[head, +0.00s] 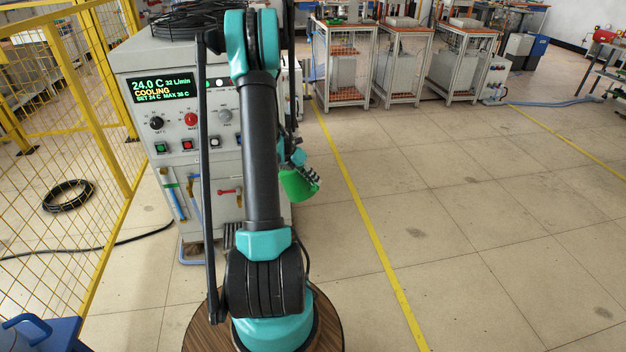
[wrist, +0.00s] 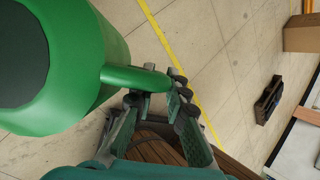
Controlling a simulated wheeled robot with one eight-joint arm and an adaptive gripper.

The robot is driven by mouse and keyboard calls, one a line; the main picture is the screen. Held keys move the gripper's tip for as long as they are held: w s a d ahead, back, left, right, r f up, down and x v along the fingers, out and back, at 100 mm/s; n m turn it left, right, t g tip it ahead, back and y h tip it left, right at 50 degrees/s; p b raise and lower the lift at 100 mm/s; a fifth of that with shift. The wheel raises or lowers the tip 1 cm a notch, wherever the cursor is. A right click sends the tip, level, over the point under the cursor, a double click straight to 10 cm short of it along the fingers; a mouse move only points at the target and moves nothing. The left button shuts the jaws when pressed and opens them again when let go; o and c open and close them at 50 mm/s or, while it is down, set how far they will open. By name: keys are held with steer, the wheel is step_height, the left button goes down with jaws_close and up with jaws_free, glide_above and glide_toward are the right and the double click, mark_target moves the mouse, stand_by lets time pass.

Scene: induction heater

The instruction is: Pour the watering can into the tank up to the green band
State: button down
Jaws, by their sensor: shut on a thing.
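The green watering can (head: 299,187) hangs in the air just right of the grey heater cabinet (head: 217,145) in the head view. In the wrist view its round green body (wrist: 110,45) with a dark round end fills the upper left. My gripper (wrist: 156,87) is shut on the can's handle (wrist: 135,78); it also shows in the head view (head: 298,163). The cabinet display (head: 165,88) reads 24.0 C, 32 L/min, COOLING. Upright tubes with blue in them (head: 172,196) are on the cabinet's lower front. I cannot make out the tank's opening or the green band; my arm covers part of the front.
A yellow mesh fence (head: 60,130) stands left of the cabinet. A black hose coil (head: 68,196) lies on the floor behind it. A blue surface (head: 45,335) is at the lower left. Framed benches (head: 345,62) stand at the back. The floor to the right is clear.

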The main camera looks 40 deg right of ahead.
mark_target(315, 190)
steer(key=shift+f, duration=0.1)
steer(key=shift+s+f+t, duration=0.2)
steer(key=shift+f, duration=0.3)
steer(key=shift+s+f+t, duration=0.15)
steer(key=shift+f+t, duration=0.05)
steer(key=shift+f, duration=0.3)
steer(key=shift+d+f, duration=0.1)
steer(key=shift+s+f+t, duration=0.2)
steer(key=shift+f+t, duration=0.1)
steer(key=shift+f, duration=1)
steer(key=shift+s+f+m+t, duration=0.15)
steer(key=shift+f+t, duration=0.15)
steer(key=shift+f, duration=0.25)
steer(key=shift+s+f+m+t, duration=0.15)
steer(key=shift+f+t, duration=0.15)
steer(key=shift+f, duration=0.2)
steer(key=shift+w+r, duration=0.15)
